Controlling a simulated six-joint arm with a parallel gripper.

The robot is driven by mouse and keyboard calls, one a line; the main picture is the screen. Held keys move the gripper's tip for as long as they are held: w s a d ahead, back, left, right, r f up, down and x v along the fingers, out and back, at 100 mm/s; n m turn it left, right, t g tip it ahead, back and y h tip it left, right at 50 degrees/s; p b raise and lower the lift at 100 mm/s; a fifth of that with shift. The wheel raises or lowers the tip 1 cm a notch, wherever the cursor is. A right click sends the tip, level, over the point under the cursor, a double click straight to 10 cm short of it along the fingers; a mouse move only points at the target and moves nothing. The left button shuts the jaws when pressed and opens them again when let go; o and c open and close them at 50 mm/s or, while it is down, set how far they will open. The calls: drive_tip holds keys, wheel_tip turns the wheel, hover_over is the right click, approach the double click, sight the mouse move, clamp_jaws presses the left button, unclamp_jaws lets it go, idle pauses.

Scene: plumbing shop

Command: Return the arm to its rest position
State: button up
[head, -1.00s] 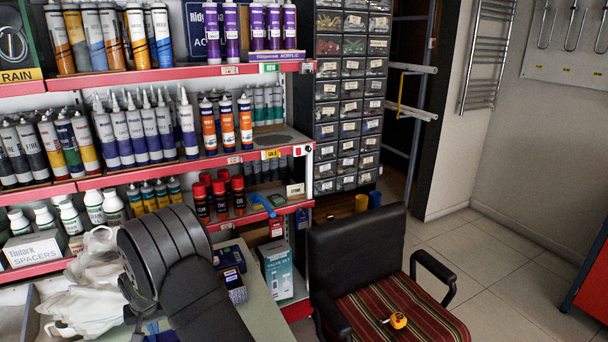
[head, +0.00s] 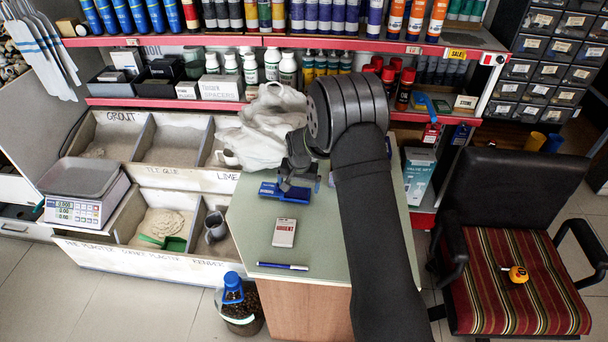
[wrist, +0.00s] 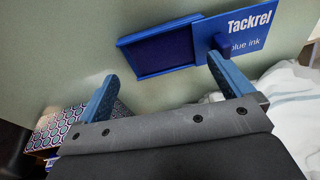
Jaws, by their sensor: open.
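My gripper (head: 297,180) is over the green counter (head: 335,255), close above a blue ink pad (head: 270,190). In the wrist view its two blue fingers (wrist: 162,72) are spread apart with nothing between them. The ink pad (wrist: 165,52) lies open beyond the fingertips there, with "Tackrel blue ink" on its lid. The right fingertip overlaps the lid's edge in the picture; I cannot tell whether they touch. My forearm hides the right part of the counter.
A white plastic bag (head: 262,130) lies crumpled at the counter's back left. A card marked "URGENT" (head: 284,233) and a blue pen (head: 283,266) lie in front. Stocked shelves (head: 190,103) stand behind. A striped chair (head: 500,290) holding a tape measure (head: 517,274) stands right.

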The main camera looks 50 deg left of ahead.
drive_tip(key=w+d+r+m+g+y, duration=0.1)
drive_tip(key=w+d+r+m+g, duration=0.1)
drive_tip(key=r+m, duration=0.75)
drive_tip(key=w+d+r+m+g, duration=0.1)
drive_tip(key=r+m+g, duration=0.1)
drive_tip(key=r+m, duration=0.75)
wheel_tip(320, 180, down, 8)
drive_tip(key=s+a+n, duration=0.1)
drive_tip(key=s+a, duration=0.1)
drive_tip(key=shift+s+a+n, duration=0.15)
drive_tip(key=shift+a+n, duration=0.05)
drive_tip(key=shift+n, duration=0.2)
drive_tip(key=shift+r, duration=0.15)
drive_tip(key=v, duration=1)
drive_tip(key=shift+w, duration=0.2)
